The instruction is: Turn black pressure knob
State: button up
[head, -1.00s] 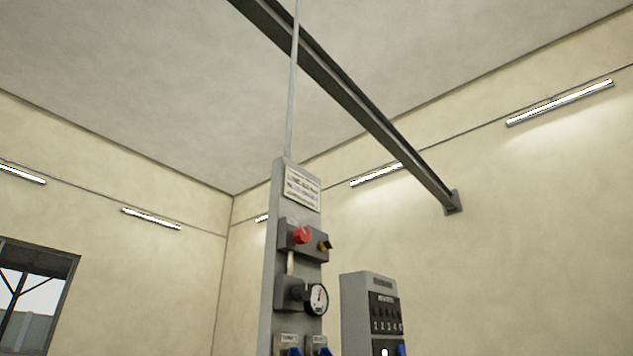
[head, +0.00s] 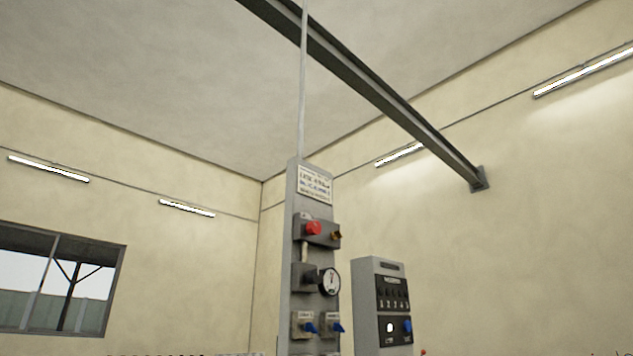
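A tall grey panel (head: 298,260) stands right of the middle in the head view. On it, below a label plate (head: 315,184), is a block with a red knob (head: 313,228) and a small dark and orange fitting (head: 336,236). Below that a dark regulator block (head: 302,277) carries a round white gauge (head: 329,282). A black pressure knob cannot be told apart from the dark block at this size. Lower down are two blue handles, the left one (head: 310,328) and the right one (head: 338,327). My gripper is not in view.
A grey control box (head: 366,300) with a numbered dark panel and a blue knob (head: 407,326) stands right of the tall panel. A thin pipe (head: 302,90) rises to the ceiling beam (head: 390,100). A window (head: 60,285) is at left.

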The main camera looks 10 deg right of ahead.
aim_at(315, 276)
jog(key=i+l+u, duration=0.1)
jog(key=i+l, duration=0.3)
jog(key=i+l+u, duration=0.15)
jog(key=i+l, duration=0.2)
jog(key=i+l+u, duration=0.1)
jog(key=i+l, duration=0.2)
jog(key=l, duration=0.25)
jog(key=i+l+u, duration=0.15)
jog(key=i+l, duration=0.2)
jog(key=l, duration=0.15)
